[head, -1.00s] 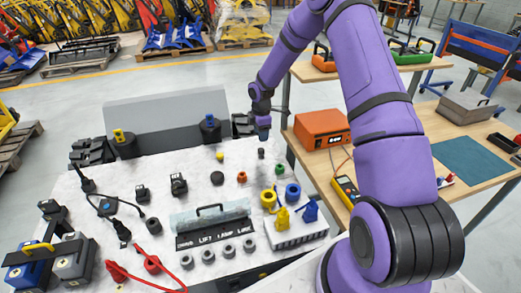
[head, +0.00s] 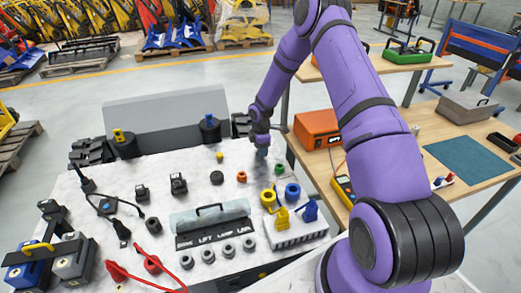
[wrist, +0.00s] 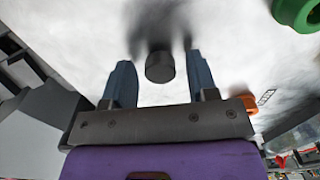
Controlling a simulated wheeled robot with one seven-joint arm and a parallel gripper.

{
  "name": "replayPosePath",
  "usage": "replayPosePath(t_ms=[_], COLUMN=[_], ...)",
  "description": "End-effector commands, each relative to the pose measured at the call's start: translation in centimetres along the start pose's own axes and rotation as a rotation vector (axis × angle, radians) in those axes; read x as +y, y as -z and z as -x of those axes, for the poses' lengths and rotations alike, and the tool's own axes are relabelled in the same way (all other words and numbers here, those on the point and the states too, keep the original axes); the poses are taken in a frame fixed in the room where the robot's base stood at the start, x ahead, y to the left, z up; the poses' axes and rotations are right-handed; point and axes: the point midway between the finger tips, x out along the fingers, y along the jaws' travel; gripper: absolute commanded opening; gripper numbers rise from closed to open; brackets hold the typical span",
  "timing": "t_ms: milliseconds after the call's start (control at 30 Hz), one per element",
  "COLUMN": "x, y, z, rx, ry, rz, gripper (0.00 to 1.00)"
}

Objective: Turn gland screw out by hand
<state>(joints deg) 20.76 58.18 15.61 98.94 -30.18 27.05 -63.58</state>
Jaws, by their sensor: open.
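A dark grey round knob (wrist: 159,66), which I take to be the gland screw, stands on the white deck (wrist: 235,45). In the wrist view it sits between the two blue-grey fingers of my gripper (wrist: 160,82), with a gap on each side. My gripper (head: 262,152) is open and points down, low over the far right part of the deck. In the head view the gripper hides the knob. I cannot tell how deep the screw sits.
A green ring (wrist: 298,12) and an orange fitting (wrist: 248,103) stand close by. Yellow (head: 267,198) and blue (head: 293,191) rings stand nearer the front. An orange box (head: 317,134) sits on the wooden table to the right.

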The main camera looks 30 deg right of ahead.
Motion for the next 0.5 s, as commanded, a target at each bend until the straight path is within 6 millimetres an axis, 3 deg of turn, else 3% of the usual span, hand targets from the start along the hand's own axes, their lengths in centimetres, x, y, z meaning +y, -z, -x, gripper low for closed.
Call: replayPosePath(t_ms=[100,300,500], x=[0.0,0.0,-0.01], y=[0.0,0.0,-0.05], z=[0.01,0.02,0.01], rx=[0.0,0.0,0.001], ry=[0.0,0.0,0.001], rz=[0.0,0.0,0.062], gripper=[0.53,0.14,0.14])
